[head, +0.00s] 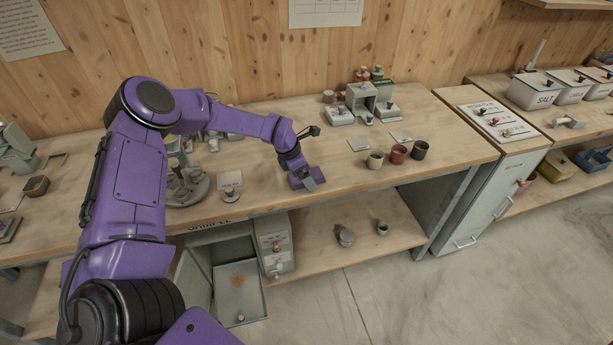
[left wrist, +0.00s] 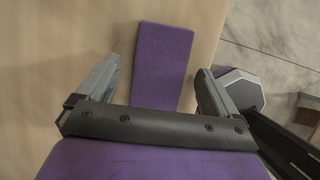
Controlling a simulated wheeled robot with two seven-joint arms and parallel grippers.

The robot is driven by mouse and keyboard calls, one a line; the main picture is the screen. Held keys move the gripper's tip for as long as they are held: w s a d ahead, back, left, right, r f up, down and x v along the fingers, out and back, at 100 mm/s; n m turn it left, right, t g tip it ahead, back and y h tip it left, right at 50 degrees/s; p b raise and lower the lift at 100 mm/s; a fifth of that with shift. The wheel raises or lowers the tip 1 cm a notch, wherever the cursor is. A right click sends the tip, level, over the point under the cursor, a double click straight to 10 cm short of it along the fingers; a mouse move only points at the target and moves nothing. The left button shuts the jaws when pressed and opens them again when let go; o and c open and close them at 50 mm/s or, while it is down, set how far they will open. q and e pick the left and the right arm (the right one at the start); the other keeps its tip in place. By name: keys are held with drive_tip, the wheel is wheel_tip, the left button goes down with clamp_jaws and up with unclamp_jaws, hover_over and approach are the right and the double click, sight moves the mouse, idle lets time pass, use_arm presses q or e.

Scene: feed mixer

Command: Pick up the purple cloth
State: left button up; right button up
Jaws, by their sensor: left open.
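The purple cloth (left wrist: 161,58) is a flat, narrow strip on the wooden bench top, seen in the left wrist view. It lies between the two grey fingers of my left gripper (left wrist: 158,72), with gaps on both sides, and its near end is hidden behind the gripper body. The fingers are open and hold nothing. In the head view my left gripper (head: 308,182) points down over the bench's front edge area. There the cloth is hard to tell apart from my purple arm. My right gripper is not in view.
Three cups, cream (head: 375,160), red (head: 398,154) and dark (head: 420,150), stand right of the gripper. A small sign (head: 230,183) and a grey stand (head: 185,185) are to its left. The bench's front edge is close. A lower shelf (head: 350,260) holds small pots.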

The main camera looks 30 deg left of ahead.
use_arm(q)
drive_tip(key=c, duration=1.1)
drive_tip(key=shift+c, duration=0.2)
wheel_tip(320, 180, up, 18)
drive_tip(key=b, duration=0.4)
drive_tip(key=shift+b, duration=0.35)
